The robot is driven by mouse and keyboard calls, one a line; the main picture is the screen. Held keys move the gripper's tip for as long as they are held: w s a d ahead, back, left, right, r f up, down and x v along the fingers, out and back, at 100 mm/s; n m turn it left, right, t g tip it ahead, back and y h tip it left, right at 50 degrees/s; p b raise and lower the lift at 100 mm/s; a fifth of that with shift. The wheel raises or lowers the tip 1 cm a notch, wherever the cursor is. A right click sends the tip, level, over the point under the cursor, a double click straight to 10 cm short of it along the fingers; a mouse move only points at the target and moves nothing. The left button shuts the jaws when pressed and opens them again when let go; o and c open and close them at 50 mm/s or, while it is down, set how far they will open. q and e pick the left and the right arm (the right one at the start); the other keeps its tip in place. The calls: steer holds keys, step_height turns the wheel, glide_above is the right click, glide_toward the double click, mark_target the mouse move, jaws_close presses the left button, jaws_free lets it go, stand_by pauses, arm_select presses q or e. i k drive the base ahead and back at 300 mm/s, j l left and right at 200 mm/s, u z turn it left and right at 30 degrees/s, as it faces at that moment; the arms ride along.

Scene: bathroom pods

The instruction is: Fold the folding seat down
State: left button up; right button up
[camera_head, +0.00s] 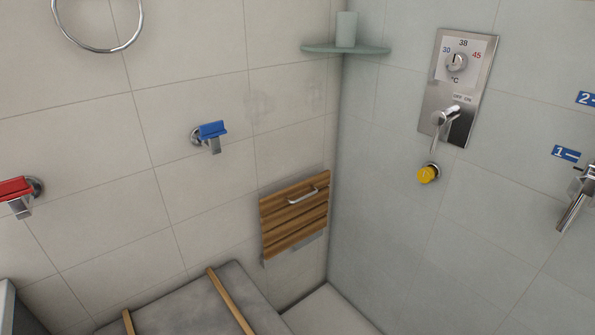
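The folding seat (294,222) is a panel of brown wooden slats with a small metal handle (303,195) near its top. It is folded up flat against the left tiled wall, close to the corner. A pale metal bracket shows along its lower edge. Neither of my grippers shows in the head view.
A grey slab (185,305) with wooden strips lies low in front of the seat. Red (16,190) and blue (211,131) fixtures, a glass corner shelf (345,49) with a cup, a shower control panel (458,87) and a yellow knob (427,174) are on the walls.

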mark_target(290, 214)
steer(key=i+l+u, duration=0.2)
steer(key=u, duration=0.3)
steer(key=i+l+u, duration=0.15)
steer(key=l+u, duration=0.35)
steer(key=j, duration=0.1)
